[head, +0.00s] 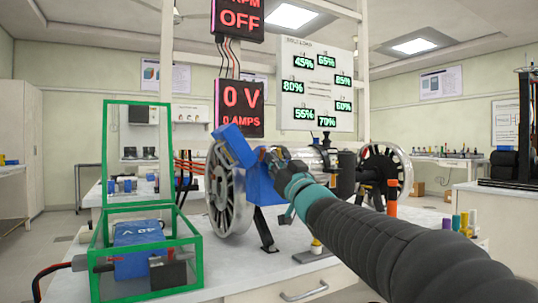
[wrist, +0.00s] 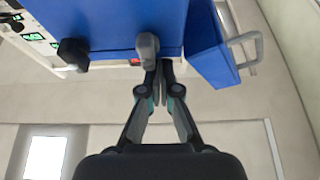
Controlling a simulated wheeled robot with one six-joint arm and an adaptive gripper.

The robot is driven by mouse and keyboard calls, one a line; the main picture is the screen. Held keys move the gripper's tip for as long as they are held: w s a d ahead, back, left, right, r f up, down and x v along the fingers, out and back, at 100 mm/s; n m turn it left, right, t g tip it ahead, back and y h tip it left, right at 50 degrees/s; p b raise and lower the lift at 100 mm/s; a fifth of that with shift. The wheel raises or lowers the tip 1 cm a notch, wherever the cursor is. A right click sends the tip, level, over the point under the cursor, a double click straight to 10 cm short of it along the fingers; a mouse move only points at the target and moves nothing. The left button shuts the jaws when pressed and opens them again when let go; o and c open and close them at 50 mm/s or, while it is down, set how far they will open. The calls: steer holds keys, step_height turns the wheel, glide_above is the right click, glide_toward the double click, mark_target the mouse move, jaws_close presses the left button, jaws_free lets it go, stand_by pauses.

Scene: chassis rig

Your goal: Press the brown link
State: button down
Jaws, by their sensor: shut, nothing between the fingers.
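I cannot make out a brown link for certain in either view. My gripper (head: 272,158) reaches in from the lower right to a blue block (head: 262,182) beside the large spoked wheel (head: 230,195). In the wrist view my gripper (wrist: 158,72) is shut and empty. Its fingertips are just below a grey rounded knob (wrist: 147,45) in front of a blue panel (wrist: 105,22); I cannot tell whether they touch it. A black knob (wrist: 72,52) is to the left. My gripper and arm hide part of the rig in the head view.
A green frame box (head: 146,240) with a blue unit (head: 138,247) stands at the bench's left. A second wheel (head: 385,165) is on the right. An orange peg (head: 392,212) and several coloured pegs (head: 462,222) are nearby. Displays (head: 240,108) hang above.

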mark_target(264, 150)
steer(key=shift+x, duration=1.4)
steer(key=shift+r+p, duration=0.15)
steer(key=shift+p, duration=0.35)
steer(key=shift+r+p, duration=0.15)
steer(key=shift+p, duration=0.2)
steer(key=shift+g, duration=0.3)
